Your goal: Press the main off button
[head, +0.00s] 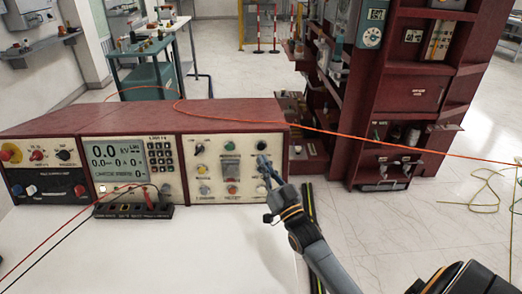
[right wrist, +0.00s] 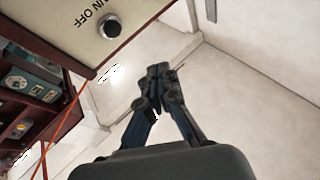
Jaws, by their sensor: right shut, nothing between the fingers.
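The right wrist view shows a dark round button (right wrist: 112,27) with a metallic rim on a cream panel, beside lettering that reads "OFF" after a partly cut-off word. In the head view a dark round button (head: 262,145) sits at the upper right of the console's right panel (head: 212,170); it appears to be the same one. My right gripper (head: 263,161) is shut and empty, its tips in front of the panel just below that button. Its closed fingers (right wrist: 158,72) appear apart from the button in the wrist view. My left gripper is not in view.
The red console (head: 230,112) stands on a white table (head: 190,250). A small black terminal block (head: 130,211) with leads sits before its display. An orange cable (head: 330,132) crosses behind my right gripper. A dark red cabinet (head: 372,130) stands behind right, with open floor beside it.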

